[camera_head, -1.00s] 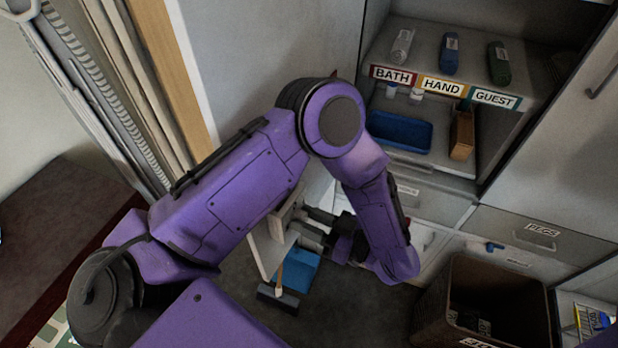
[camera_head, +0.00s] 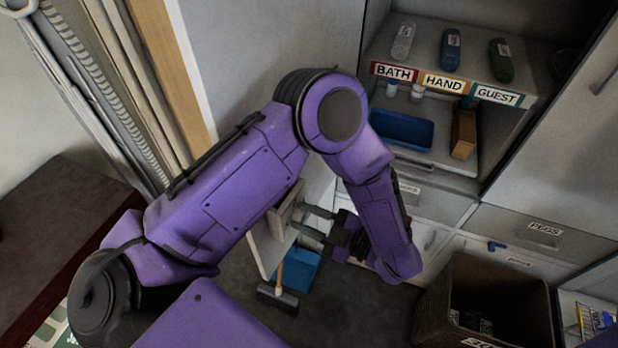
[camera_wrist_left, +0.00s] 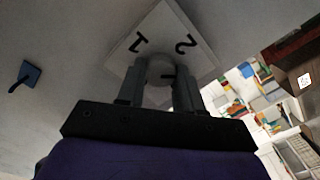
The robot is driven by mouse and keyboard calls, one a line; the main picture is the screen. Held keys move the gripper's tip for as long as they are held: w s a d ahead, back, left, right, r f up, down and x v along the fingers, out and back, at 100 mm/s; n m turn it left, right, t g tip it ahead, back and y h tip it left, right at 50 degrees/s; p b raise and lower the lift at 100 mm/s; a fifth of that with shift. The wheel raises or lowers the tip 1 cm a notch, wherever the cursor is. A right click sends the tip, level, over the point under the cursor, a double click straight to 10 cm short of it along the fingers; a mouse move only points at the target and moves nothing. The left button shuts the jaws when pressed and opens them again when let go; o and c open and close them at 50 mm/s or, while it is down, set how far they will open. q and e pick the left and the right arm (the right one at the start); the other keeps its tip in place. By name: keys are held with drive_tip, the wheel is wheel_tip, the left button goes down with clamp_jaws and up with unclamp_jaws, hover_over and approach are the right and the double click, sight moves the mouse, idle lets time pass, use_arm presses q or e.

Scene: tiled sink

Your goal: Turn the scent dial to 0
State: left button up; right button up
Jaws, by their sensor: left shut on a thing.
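In the left wrist view, a pale square plate (camera_wrist_left: 160,30) on a grey surface bears the digits 1 and 2. The round grey scent dial (camera_wrist_left: 160,70) stands out from it, with a short dark line on its face. My left gripper (camera_wrist_left: 161,80) is shut on the dial, one finger on each side. The fingers hide part of the plate, and no 0 shows. In the head view my left gripper (camera_head: 302,220) reaches the pale fixture beside the grey wall; the dial is too hidden there to read. My right gripper is not in view.
A blue dustpan (camera_head: 297,270) and a brush (camera_head: 278,298) are below the gripper. A brown basket (camera_head: 490,305) stands at lower right. A blue hook (camera_wrist_left: 31,73) is on the surface left of the plate.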

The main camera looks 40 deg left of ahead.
use_arm(q)
drive_tip(key=n+b, duration=0.1)
drive_tip(key=n, duration=0.3)
drive_tip(key=shift+s+f, duration=0.1)
drive_tip(key=shift+f, duration=0.1)
drive_tip(key=n+b, duration=0.2)
drive_tip(key=n, duration=0.2)
drive_tip(key=shift+f, duration=0.1)
drive_tip(key=n+b, duration=0.3)
drive_tip(key=n, duration=0.1)
drive_tip(key=shift+f, duration=0.1)
drive_tip(key=n+b, duration=0.3)
drive_tip(key=n, duration=0.1)
drive_tip(key=shift+f+n+b, duration=0.1)
drive_tip(key=shift+n+b, duration=0.35)
drive_tip(key=shift+n, duration=0.05)
drive_tip(key=n+b, duration=1.3)
drive_tip(key=b, duration=0.4)
drive_tip(key=shift+n+t, duration=0.3)
drive_tip(key=shift+r+n, duration=0.25)
drive_tip(key=shift+n, duration=0.15)
drive_tip(key=n, duration=0.4)
drive_tip(key=shift+w+n, duration=0.2)
drive_tip(key=shift+n, duration=0.1)
drive_tip(key=n, duration=0.4)
drive_tip(key=shift+n, duration=0.3)
drive_tip(key=shift+n+g, duration=0.4)
drive_tip(key=shift+n, duration=1.8)
